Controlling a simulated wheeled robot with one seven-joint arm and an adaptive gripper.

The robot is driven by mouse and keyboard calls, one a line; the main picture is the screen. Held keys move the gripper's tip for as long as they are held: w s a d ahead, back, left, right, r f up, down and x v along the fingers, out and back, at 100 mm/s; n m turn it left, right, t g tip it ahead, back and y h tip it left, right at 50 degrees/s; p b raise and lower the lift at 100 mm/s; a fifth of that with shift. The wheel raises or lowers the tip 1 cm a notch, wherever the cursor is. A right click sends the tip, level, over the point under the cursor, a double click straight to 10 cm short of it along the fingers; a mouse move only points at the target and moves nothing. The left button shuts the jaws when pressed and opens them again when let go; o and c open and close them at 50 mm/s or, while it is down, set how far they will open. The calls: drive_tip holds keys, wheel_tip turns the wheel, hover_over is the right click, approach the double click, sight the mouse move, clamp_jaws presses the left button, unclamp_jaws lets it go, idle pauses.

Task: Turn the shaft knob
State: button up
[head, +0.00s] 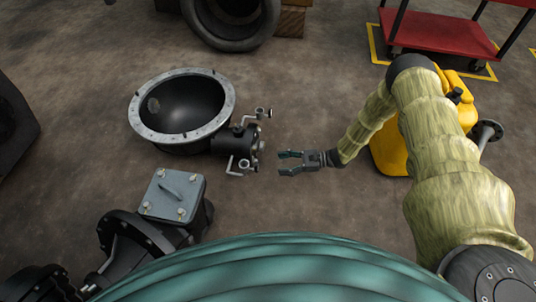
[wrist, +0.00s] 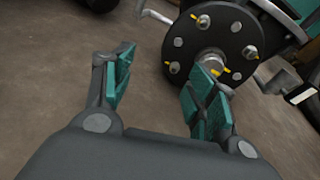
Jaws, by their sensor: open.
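A black shaft assembly (head: 238,143) sticks out from the right side of a round bowl-shaped housing with a grey bolted rim (head: 137,118). In the wrist view its round black end plate (wrist: 232,40) faces me, with several bolts and yellow marks. A light metal shaft end (wrist: 212,56) shows at its middle, partly hidden by my right finger. I cannot tell for sure which part is the shaft knob. My gripper (head: 283,163) is open and empty, a short gap right of the assembly. In the wrist view my gripper (wrist: 160,68) points toward the plate, slightly left of it.
Crank handles (head: 262,113) stick out above and below the assembly; one shows at the right in the wrist view (wrist: 282,84). A grey-lidded box (head: 172,194) stands front left. A yellow can (head: 388,152) stands behind my arm. A red cart (head: 440,35) is at the back.

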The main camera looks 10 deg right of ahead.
sight(262, 146)
drive_tip(key=w+d+t+b, duration=0.2)
drive_tip(key=w+d, duration=0.1)
drive_tip(key=w+d+m+t+y+b, duration=0.1)
drive_tip(key=w+d, duration=0.1)
drive_tip(key=shift+w+f, duration=0.2)
drive_tip(key=shift+f, duration=0.05)
drive_tip(key=b+x, duration=0.3)
drive_tip(key=x, duration=0.6)
drive_tip(key=shift+w+a+b, duration=0.15)
drive_tip(key=shift+a+b, duration=0.05)
drive_tip(key=shift+b, duration=0.15)
drive_tip(key=shift+w+a+r, duration=0.2)
drive_tip(key=shift+w+a, duration=0.05)
drive_tip(key=shift+a, duration=0.3)
drive_tip(key=c, duration=1)
